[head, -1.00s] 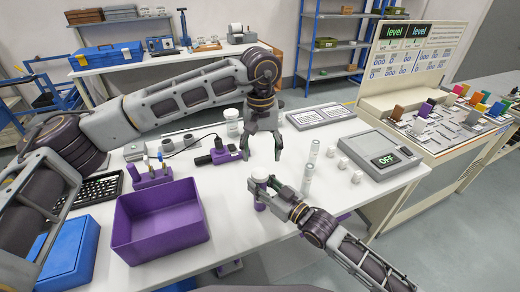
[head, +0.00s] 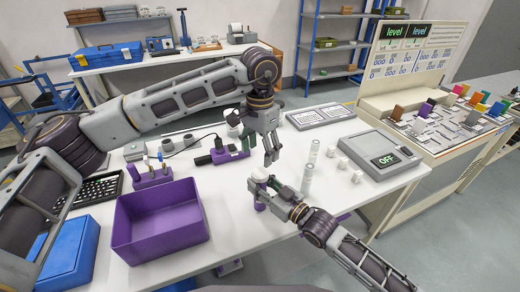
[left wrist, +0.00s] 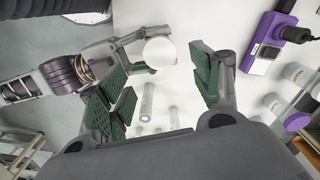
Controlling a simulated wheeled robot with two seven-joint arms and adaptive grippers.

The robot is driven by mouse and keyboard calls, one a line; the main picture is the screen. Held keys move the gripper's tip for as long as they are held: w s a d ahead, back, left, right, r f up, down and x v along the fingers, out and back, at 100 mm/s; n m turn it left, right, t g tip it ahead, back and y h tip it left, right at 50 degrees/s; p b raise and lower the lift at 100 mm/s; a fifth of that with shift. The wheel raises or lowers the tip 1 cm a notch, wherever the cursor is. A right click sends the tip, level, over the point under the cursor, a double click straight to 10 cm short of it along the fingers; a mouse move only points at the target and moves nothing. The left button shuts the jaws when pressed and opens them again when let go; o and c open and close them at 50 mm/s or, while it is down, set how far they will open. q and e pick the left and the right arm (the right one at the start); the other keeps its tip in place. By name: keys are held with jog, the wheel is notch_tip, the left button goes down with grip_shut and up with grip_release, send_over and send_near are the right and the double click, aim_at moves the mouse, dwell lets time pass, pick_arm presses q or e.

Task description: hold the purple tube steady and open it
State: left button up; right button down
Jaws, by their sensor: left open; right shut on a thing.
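The purple tube (head: 260,206) stands upright near the table's front edge, with a white round cap (head: 259,174) on top. My right gripper (head: 264,190) is shut around the tube below the cap. My left gripper (head: 271,160) is above and slightly right of the cap, fingers pointing down, open and empty. In the left wrist view the white cap (left wrist: 160,52) lies between and beyond my open left fingers, apart from them. The tube's body is hidden under the cap there.
Two clear tubes (head: 307,180) with pale caps and several white cubes (head: 355,177) stand to the right, beside a grey scale (head: 375,150) reading OFF. A purple bin (head: 160,245) is at left. A purple device (head: 224,156) with a cable lies behind.

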aim_at(260, 173)
pick_arm(q)
jog(key=shift+f, duration=0.1)
dwell(0.5)
jog(key=shift+f, duration=3.95)
